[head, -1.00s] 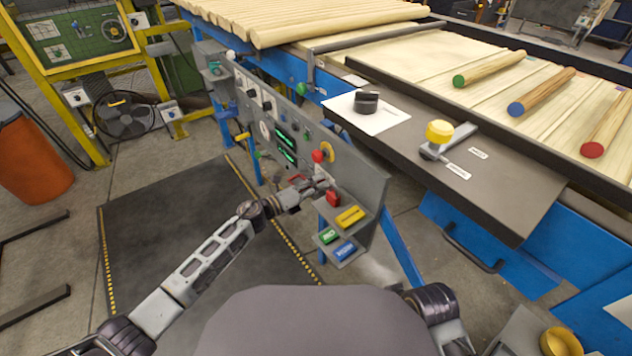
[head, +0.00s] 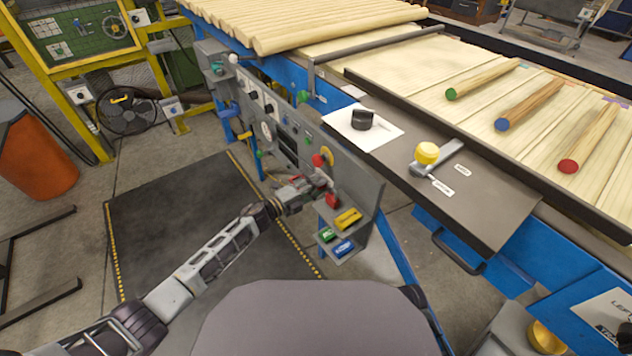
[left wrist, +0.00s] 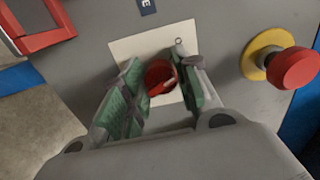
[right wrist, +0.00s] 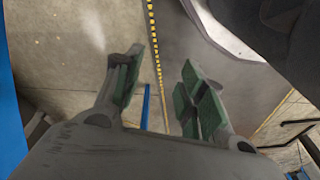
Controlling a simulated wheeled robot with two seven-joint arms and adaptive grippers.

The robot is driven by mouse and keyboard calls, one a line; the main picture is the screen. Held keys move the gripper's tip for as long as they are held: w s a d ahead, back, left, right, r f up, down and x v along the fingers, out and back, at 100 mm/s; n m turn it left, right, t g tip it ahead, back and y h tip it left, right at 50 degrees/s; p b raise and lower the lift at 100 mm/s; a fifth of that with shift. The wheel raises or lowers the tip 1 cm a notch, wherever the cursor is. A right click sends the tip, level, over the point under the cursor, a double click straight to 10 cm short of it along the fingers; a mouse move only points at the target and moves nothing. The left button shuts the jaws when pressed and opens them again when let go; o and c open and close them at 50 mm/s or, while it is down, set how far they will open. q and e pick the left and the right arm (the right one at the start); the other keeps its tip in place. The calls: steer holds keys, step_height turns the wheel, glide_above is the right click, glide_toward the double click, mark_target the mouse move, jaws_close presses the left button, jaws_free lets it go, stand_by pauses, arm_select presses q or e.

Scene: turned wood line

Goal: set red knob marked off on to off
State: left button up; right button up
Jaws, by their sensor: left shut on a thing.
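The red knob (left wrist: 160,77) sits on a cream plate (left wrist: 128,48) on the grey panel in the left wrist view. A dark letter or ring mark shows near the plate's top right corner; other marks are hidden or too small to read. My left gripper (left wrist: 157,82) is shut on the knob, with a green-padded finger on each side of it. My right gripper (right wrist: 158,85) is open and empty above the floor in the right wrist view.
A red mushroom button (left wrist: 292,67) with a yellow collar is right of the knob. A red-framed part (left wrist: 38,25) is at upper left. Yellow (head: 348,219), green (head: 326,235) and blue (head: 343,248) blocks are below the gripper. The dark mat (head: 190,225) is clear.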

arm_select(q)
steer(key=shift+n+p, duration=0.55)
steer(key=shift+n, duration=0.35)
steer(key=shift+f+n+p, duration=0.1)
steer(key=shift+n+p, duration=0.4)
steer(key=shift+n, duration=0.4)
arm_select(e)
steer(key=shift+s+d+f, duration=0.1)
steer(key=shift+d+f, duration=0.1)
steer(key=shift+f, duration=0.7)
steer(key=shift+s+d+f, duration=0.1)
steer(key=shift+d+f, duration=0.05)
steer(key=shift+f, duration=0.8)
steer(key=shift+s+d+f, duration=0.1)
steer(key=shift+d+f, duration=0.1)
steer(key=shift+f, duration=0.7)
arm_select(q)
steer(key=o, duration=1)
arm_select(e)
steer(key=shift+w, duration=0.1)
arm_select(q)
steer(key=shift+a, duration=0.15)
steer(key=shift+v, duration=5.85)
